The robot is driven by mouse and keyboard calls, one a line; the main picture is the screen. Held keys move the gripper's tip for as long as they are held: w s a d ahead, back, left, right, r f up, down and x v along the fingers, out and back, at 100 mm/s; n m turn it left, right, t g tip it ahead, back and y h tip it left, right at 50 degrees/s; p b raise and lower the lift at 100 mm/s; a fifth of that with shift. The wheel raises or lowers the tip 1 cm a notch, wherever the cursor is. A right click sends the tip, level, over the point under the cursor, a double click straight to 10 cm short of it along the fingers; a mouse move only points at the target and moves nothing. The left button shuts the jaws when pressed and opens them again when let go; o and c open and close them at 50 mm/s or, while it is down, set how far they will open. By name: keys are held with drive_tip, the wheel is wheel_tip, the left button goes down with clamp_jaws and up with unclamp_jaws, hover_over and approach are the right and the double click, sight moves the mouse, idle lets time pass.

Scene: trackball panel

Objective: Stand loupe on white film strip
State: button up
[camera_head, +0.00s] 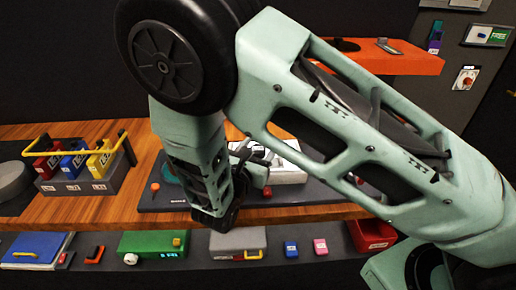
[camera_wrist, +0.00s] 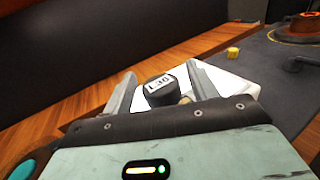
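A dark, rounded piece with a pale top marked like "L30", likely the loupe (camera_wrist: 160,90), shows between my fingers in the wrist view. My gripper (camera_wrist: 162,78) has its two grey fingers apart, one on each side of the piece, with gaps visible beside it. In the head view my gripper (camera_head: 254,163) is low over the dark panel, partly hidden by my own arm. A white block or plate (camera_wrist: 232,82) lies under and behind the piece, and also shows in the head view (camera_head: 289,172). I cannot make out the white film strip for certain.
The dark panel (camera_head: 160,200) lies on a wooden bench (camera_head: 75,210). A grey rack (camera_head: 90,184) with red, blue and yellow pieces stands left. A lower shelf holds several boxes.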

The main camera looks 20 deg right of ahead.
drive_tip(key=shift+r, duration=0.2)
drive_tip(key=b+v, duration=0.3)
drive_tip(key=v, duration=0.9)
drive_tip(key=s+d+m+g+y, duration=0.3)
drive_tip(key=s+d+m+g, duration=0.4)
drive_tip(key=s+m+g, duration=0.3)
drive_tip(key=s+a+r+m+g+y, duration=0.2)
drive_tip(key=s+a+r+m+y, duration=0.2)
drive_tip(key=s+m+y, duration=0.4)
drive_tip(key=shift+s+a+r+m+g+y, duration=0.15)
drive_tip(key=shift+a+r+m+g+y, duration=0.3)
drive_tip(key=shift+y, duration=0.75)
